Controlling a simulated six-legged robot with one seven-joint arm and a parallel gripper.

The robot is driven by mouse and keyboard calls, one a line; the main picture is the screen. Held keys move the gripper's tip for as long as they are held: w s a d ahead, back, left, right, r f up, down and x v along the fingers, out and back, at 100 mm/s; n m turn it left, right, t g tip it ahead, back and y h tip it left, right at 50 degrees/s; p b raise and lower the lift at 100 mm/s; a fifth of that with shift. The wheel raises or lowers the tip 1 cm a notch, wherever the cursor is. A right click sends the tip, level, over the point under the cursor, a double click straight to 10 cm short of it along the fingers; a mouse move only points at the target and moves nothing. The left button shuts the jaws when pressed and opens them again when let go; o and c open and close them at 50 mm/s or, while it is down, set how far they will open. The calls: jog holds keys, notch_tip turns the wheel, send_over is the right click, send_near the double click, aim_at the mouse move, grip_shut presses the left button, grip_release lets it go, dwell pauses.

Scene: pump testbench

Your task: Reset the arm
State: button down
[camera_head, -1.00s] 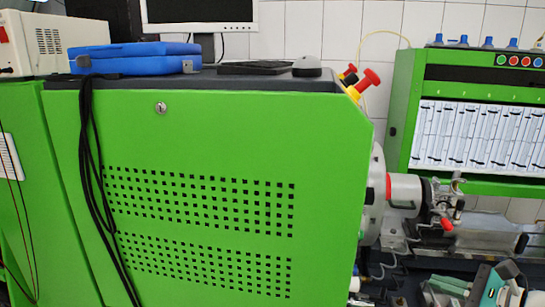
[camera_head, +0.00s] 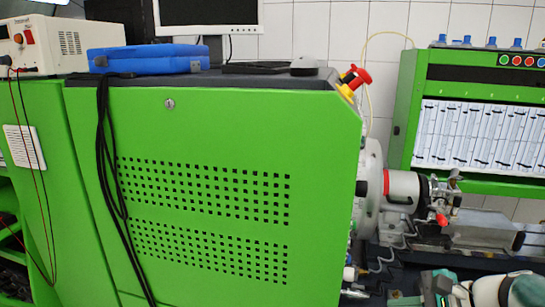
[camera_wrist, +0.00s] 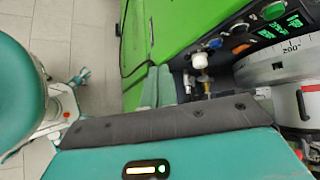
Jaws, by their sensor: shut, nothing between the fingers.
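My gripper (camera_wrist: 158,87) shows in the wrist view as two pale teal fingers close together beyond its grey and teal body. They are shut and empty, in front of the green cabinet side and left of a white-capped fitting (camera_wrist: 200,61). Part of my arm (camera_head: 480,290), white and teal, shows at the bottom right of the head view. It is low, below the pump (camera_head: 440,197) mounted on the testbench. The fingertips cannot be made out in the head view.
The green cabinet (camera_head: 225,125) fills the middle, with a blue case (camera_head: 150,58) and a monitor (camera_head: 208,14) on top. Black cables (camera_head: 105,150) hang down its front. A green measuring panel (camera_head: 480,130) stands at the right. Tiled floor (camera_wrist: 95,35) shows at the wrist view's left.

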jog(key=s+a+n+g+h, duration=0.1)
jog(key=s+a+n+h, duration=0.7)
jog(key=n, duration=0.9)
jog(key=shift+s+a+r, duration=0.25)
jog(key=shift+s+a, duration=0.2)
jog(key=shift+a, duration=0.45)
jog(key=shift+s+d, duration=0.1)
jog(key=shift+s, duration=0.05)
